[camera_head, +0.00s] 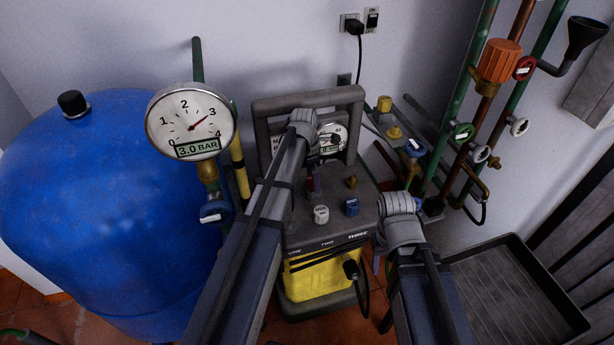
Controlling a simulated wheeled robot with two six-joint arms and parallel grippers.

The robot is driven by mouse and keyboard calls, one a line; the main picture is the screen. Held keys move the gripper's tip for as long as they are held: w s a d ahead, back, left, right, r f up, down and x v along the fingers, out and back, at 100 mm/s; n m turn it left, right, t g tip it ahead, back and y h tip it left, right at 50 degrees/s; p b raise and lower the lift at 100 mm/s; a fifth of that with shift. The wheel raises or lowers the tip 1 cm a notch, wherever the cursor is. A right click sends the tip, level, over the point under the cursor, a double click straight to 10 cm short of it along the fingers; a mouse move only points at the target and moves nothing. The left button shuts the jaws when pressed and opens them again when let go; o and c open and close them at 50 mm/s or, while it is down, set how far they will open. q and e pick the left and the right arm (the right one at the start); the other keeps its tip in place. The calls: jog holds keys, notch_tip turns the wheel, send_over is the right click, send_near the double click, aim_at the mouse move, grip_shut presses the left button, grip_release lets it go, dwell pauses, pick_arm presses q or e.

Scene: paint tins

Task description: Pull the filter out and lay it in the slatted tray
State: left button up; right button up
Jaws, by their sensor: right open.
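The grey and yellow machine (322,225) stands in the middle, its front edge marked ONE, TWO and THREE. I cannot make out which part is the filter. The dark slatted tray (512,300) lies at the lower right and looks empty. My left gripper (313,182) is over the back of the machine top, mostly hidden by its own wrist; I cannot see its opening. My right gripper (382,266) is open at the machine's front right corner, left of the tray, and partly hidden by its wrist. I see nothing held in it.
A blue tank (95,210) fills the left. A pressure gauge (191,121) reading 3.0 BAR stands between tank and machine. Green and brown pipes with valves and an orange ribbed part (500,60) rise at the right. A black cable (360,55) hangs from the wall socket.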

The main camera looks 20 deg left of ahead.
pick_arm(q)
jog(key=shift+f, duration=0.45)
jog(key=shift+r, duration=0.1)
jog(key=shift+c, duration=0.4)
grip_shut()
dwell(0.5)
